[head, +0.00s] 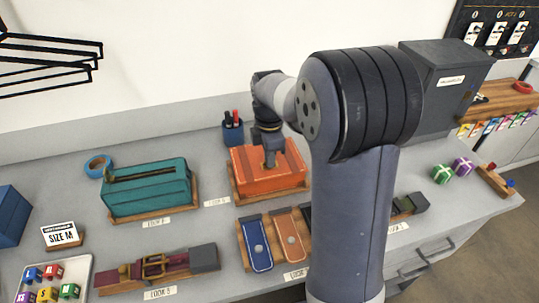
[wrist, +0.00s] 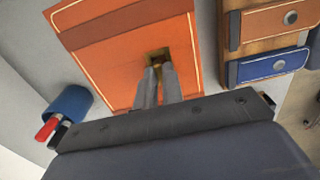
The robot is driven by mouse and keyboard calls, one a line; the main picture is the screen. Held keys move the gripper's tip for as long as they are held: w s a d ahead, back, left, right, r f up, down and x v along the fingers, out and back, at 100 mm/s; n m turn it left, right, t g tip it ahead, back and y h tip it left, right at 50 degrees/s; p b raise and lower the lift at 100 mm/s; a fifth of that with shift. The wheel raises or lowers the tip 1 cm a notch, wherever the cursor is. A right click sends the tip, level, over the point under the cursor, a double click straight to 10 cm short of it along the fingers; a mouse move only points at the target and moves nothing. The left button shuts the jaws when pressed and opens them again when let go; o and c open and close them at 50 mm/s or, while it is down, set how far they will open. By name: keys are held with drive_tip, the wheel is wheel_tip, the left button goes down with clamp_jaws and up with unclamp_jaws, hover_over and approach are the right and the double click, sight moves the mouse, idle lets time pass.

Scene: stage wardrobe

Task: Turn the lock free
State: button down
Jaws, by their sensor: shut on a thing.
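An orange case (head: 258,168) stands on a wooden base on the grey counter in the head view; its orange top also fills the upper middle of the wrist view (wrist: 105,45). A small brass lock piece (wrist: 156,57) sits in a dark square recess near one end of that top. My gripper (head: 270,158) points down onto the case. In the wrist view its two fingers (wrist: 158,72) are close together at the recess, shut on the lock piece. The fingertips hide most of the lock, so its turn angle cannot be told.
A teal case (head: 148,188) is to the left. Blue and orange strap panels (head: 257,246) lie in front. A dark grey box (head: 445,80) is behind my arm.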

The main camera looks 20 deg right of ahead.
idle(0.3)
drive_tip(key=c, duration=1.5)
unclamp_jaws()
drive_tip(key=shift+c, duration=0.2)
wheel_tip(320, 180, up, 11)
drive_tip(key=shift+f, duration=0.1)
wheel_tip(320, 180, down, 11)
drive_tip(key=shift+r, duration=0.2)
drive_tip(key=shift+f, duration=0.15)
drive_tip(key=shift+m, duration=0.3)
